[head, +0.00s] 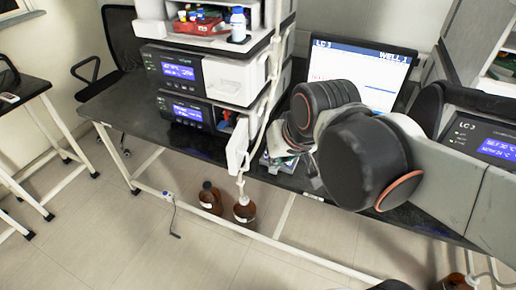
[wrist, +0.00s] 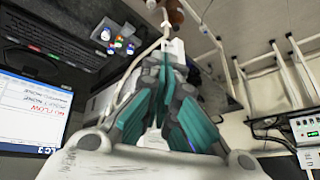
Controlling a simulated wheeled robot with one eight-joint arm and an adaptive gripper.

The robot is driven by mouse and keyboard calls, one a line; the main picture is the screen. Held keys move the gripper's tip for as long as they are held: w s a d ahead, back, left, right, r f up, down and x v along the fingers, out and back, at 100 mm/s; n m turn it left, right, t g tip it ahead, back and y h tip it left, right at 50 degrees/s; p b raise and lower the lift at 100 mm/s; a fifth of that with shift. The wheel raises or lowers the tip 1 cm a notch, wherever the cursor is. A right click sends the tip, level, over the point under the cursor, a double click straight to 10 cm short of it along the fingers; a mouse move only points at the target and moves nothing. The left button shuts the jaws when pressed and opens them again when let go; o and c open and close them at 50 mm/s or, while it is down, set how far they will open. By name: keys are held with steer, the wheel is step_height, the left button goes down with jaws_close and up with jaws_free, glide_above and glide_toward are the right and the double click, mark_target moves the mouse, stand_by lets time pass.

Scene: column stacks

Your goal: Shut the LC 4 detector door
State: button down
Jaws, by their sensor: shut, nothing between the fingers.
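In the head view, a stack of white and dark modules stands on the black bench. Its lower dark module (head: 188,113) has a lit blue display and an open bay at its right end. A white door panel (head: 237,148) stands swung out from that bay, towards the front. I cannot read an LC 4 label on it. My gripper (wrist: 166,68) shows in the wrist view with its teal fingers shut and empty. A pale panel (wrist: 177,48), perhaps the door, lies just beyond the fingertips; contact is unclear. In the head view my arm mostly hides the gripper.
A monitor (head: 358,72) marked LC 3 stands behind my arm. Another module labelled LC 3 (head: 482,140) is at the right. Brown bottles (head: 244,211) stand on the floor below the bench. A pale tube (head: 258,125) hangs down beside the door.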

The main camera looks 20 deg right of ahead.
steer(key=w+d+r+m+g+p, duration=0.2)
steer(key=w+m+p, duration=0.2)
steer(key=w, duration=0.3)
steer(key=w+d+f+m+g+y+p, duration=0.4)
steer(key=w+d+f+m, duration=0.45)
steer(key=m, duration=0.35)
steer(key=a+f+b, duration=0.5)
steer(key=a+f, duration=0.3)
steer(key=f, duration=0.1)
steer(key=shift+w+f, duration=0.25)
steer(key=shift+a, duration=0.1)
